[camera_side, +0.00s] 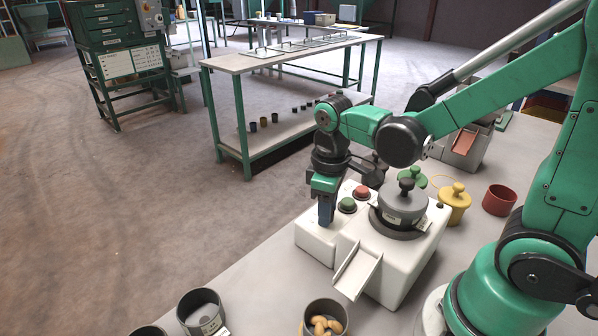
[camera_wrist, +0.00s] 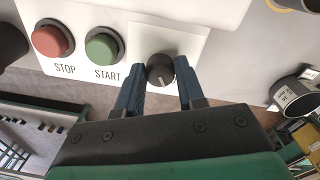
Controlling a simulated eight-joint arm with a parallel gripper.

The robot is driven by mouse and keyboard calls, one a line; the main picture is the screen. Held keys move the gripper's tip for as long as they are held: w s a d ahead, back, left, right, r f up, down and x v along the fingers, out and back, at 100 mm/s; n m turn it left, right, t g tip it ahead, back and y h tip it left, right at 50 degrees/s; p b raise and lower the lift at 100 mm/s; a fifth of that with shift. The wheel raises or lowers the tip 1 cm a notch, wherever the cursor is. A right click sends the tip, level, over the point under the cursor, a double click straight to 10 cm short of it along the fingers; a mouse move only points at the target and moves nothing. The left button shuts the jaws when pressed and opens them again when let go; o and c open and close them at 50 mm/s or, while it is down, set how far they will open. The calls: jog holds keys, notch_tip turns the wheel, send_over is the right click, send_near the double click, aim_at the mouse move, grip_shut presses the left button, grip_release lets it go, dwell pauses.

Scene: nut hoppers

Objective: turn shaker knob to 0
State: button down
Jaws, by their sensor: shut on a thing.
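The shaker is a white machine (camera_side: 405,268) with a grey lidded hopper (camera_side: 402,203) on top and a chute at its front. Its black round knob (camera_wrist: 160,70) sits on a pale plate in the wrist view, beside the START button. A thin light mark shows on the knob's face, but I cannot read a scale or the setting. My gripper (camera_side: 326,214) points down over the left end of the shaker. Its two blue fingers (camera_wrist: 160,80) stand on either side of the knob and are shut on it. In the side view the fingers hide the knob.
A green START button (camera_wrist: 102,47) and red STOP button (camera_wrist: 52,39) lie left of the knob in the wrist view. In the side view, a cup of nuts (camera_side: 325,318), a grey cup (camera_side: 201,312), a yellow lidded pot (camera_side: 454,204) and a red cup (camera_side: 499,200) stand around the shaker.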

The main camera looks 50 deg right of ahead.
jog(key=shift+n, duration=1.6)
jog(key=c, duration=0.5)
grip_release()
jog(key=shift+c, duration=0.2)
jog(key=shift+r, duration=0.1)
jog(key=shift+r, duration=2.75)
